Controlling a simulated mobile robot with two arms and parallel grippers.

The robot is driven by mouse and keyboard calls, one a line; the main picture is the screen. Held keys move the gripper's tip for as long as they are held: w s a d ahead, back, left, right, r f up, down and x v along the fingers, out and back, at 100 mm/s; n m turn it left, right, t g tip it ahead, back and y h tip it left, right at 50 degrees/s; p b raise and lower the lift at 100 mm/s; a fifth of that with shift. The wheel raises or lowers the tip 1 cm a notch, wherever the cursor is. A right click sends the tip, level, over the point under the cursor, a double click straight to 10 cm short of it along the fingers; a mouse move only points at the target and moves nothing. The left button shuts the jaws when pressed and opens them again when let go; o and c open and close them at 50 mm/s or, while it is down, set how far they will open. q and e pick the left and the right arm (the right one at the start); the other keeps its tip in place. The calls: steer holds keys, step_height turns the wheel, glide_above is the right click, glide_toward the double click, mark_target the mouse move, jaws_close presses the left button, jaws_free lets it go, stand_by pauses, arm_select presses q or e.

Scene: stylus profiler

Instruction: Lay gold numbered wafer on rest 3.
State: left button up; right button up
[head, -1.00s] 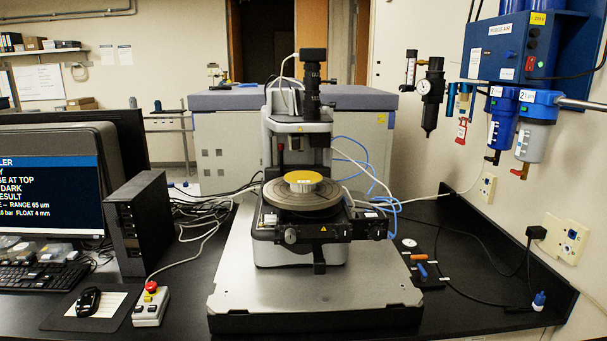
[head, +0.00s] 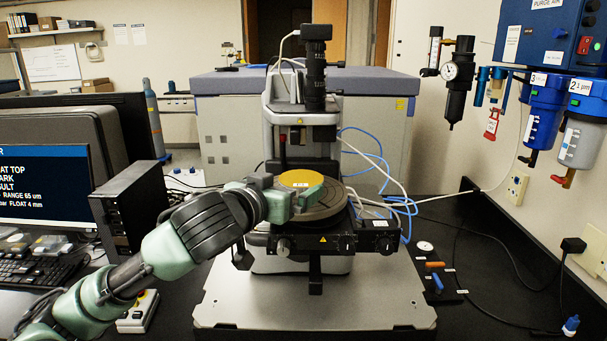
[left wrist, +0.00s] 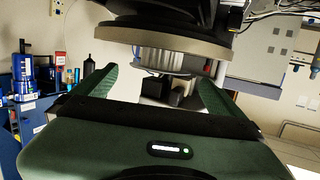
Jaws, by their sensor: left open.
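I cannot pick out rest 3. My right gripper is not in view.
The profiler column with its camera tube (head: 315,85) rises just behind the stage. A black computer box (head: 130,205) and monitor (head: 45,190) stand left. Blue hoses (head: 385,175) run behind.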

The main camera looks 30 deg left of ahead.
mark_target(301, 179)
arm_select(q)
steer(key=shift+w+a+r+p, duration=0.2)
steer(key=shift+w+p, duration=0.5)
steer(key=shift+p+x, duration=0.6)
steer(key=shift+x, duration=0.3)
steer(key=x, duration=0.3)
steer(key=shift+f+p, duration=0.2)
steer(key=shift+p, duration=0.1)
steer(key=shift+s, duration=0.2)
steer(key=c, duration=1.1)
steer(key=shift+o, duration=0.2)
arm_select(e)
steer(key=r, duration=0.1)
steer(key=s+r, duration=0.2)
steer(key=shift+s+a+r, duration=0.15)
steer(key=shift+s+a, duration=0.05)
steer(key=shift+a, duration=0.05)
